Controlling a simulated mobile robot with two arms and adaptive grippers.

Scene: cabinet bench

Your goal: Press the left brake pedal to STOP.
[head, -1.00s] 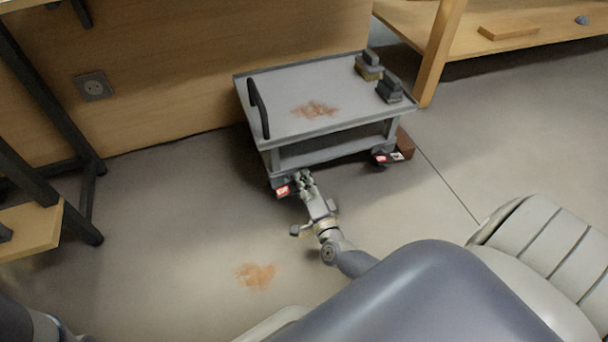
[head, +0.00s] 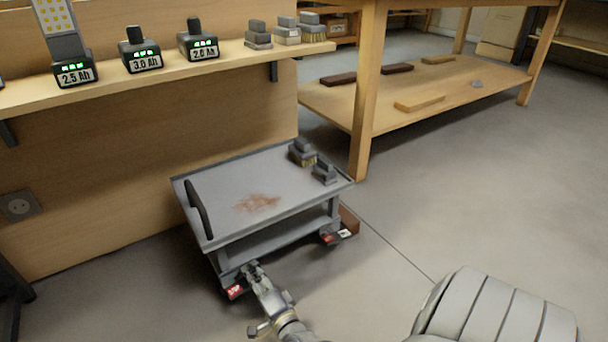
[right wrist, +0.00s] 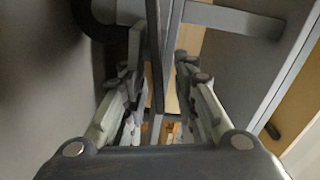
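The grey cart (head: 222,182) stands on the floor by the wooden panel. Its left brake pedal (head: 235,291), red with small white marking, is at the near left corner. The right pedal (head: 329,238), red and white, is at the near right corner. My right gripper (head: 252,272) is low at the near left corner, close beside the left pedal; I cannot tell whether they touch. In the right wrist view the two fingers of the right gripper (right wrist: 160,85) stand apart, with grey cart parts beyond. The left pedal cannot be made out there. My left gripper is out of view.
Two brushes (head: 302,153) sit on the cart top, beside a rusty stain (head: 257,203). A brown block (head: 349,219) lies by the right wheel. A shelf (head: 180,69) with batteries is above, and a wooden bench (head: 425,85) stands at the back right. The floor at right is clear.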

